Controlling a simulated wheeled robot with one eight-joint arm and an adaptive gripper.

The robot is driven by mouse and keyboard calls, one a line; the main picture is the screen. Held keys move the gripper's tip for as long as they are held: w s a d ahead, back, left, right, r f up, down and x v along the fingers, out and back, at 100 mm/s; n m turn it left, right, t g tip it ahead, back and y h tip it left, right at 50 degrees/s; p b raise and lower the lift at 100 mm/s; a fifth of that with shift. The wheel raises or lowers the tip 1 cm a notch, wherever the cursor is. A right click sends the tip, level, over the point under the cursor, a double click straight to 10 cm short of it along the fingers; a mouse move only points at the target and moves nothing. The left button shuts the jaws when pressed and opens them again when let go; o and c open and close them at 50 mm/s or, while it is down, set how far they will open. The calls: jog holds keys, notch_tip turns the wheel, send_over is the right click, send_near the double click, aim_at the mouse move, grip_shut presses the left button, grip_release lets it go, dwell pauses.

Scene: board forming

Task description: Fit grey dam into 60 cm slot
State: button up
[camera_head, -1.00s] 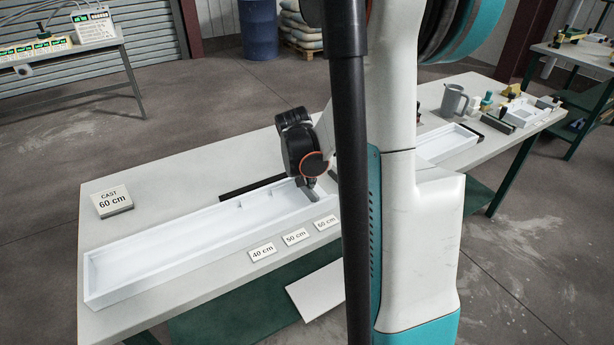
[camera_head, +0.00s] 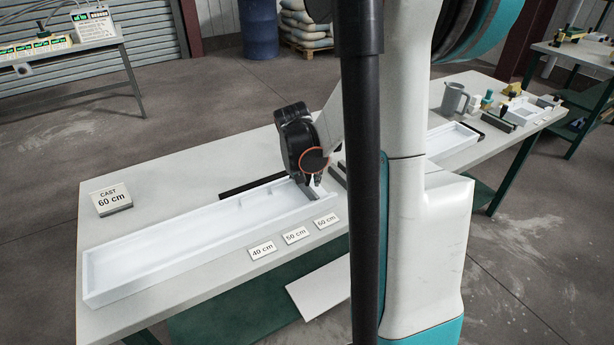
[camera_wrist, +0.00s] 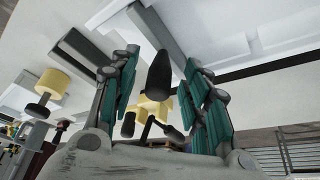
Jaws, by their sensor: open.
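The grey dam (camera_head: 311,193) stands crosswise inside the long white form (camera_head: 165,240), towards its right end and roughly in line with the 60 cm label (camera_head: 326,221). In the wrist view a grey bar (camera_wrist: 158,28), seemingly the dam, crosses the white trough beyond the fingertips. My gripper (camera_head: 317,183) is open just above and right of the dam's far end. In the wrist view my gripper's fingers (camera_wrist: 165,64) stand apart with no dam between them. Whether the dam is fully seated in the slot cannot be told.
Another dark grey bar (camera_head: 338,176) lies just right of my gripper. The 40 cm label (camera_head: 262,249) and 50 cm label (camera_head: 296,235) line the front edge. A "CAST 60 cm" sign (camera_head: 112,199) stands at the left. A mug (camera_head: 453,99) and small items stand at the far right.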

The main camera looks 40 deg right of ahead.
jog(key=v, duration=1)
jog(key=shift+r, duration=0.25)
